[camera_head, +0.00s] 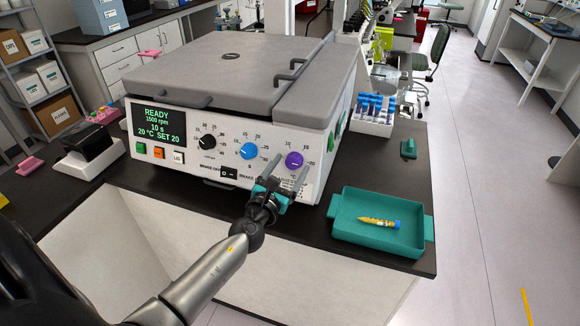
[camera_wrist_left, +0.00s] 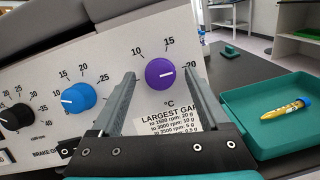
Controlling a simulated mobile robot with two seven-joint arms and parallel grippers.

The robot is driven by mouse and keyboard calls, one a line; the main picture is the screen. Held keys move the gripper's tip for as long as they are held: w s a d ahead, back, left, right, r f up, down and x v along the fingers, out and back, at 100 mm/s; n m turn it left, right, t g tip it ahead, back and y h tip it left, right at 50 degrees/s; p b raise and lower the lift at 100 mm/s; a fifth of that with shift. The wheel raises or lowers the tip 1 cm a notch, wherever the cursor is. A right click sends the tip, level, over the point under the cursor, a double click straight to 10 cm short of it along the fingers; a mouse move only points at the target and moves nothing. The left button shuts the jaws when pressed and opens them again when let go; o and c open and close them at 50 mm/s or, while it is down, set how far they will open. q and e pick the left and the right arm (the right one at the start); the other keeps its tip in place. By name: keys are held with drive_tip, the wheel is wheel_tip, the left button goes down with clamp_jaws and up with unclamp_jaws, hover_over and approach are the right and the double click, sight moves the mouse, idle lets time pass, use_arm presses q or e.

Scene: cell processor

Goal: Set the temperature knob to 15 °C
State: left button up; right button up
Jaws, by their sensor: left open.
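The purple temperature knob (camera_head: 294,160) is at the right end of the machine's white front panel. In the left wrist view the knob (camera_wrist_left: 159,73) has its white line toward the 20 mark, with 10 and 15 printed above it. The green-on-dark display (camera_head: 158,124) reads READY, 1500 rpm, 10 s, 20 °C, SET 20. My left gripper (camera_head: 289,172) is open in front of the panel. In the wrist view its two fingers appear on either side of the knob; I cannot tell whether they touch it. My right gripper is not in view.
A blue knob (camera_head: 249,151) and a black knob (camera_head: 207,142) sit left of the purple one. A teal tray (camera_head: 345,228) with a yellow, blue-capped tube (camera_head: 379,222) lies to the right. A tube rack (camera_head: 372,122) stands behind it. The grey lid (camera_head: 225,65) is shut.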

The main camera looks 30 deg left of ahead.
use_arm(q)
drive_tip(key=shift+w, duration=0.25)
clamp_jaws()
idle(0.6)
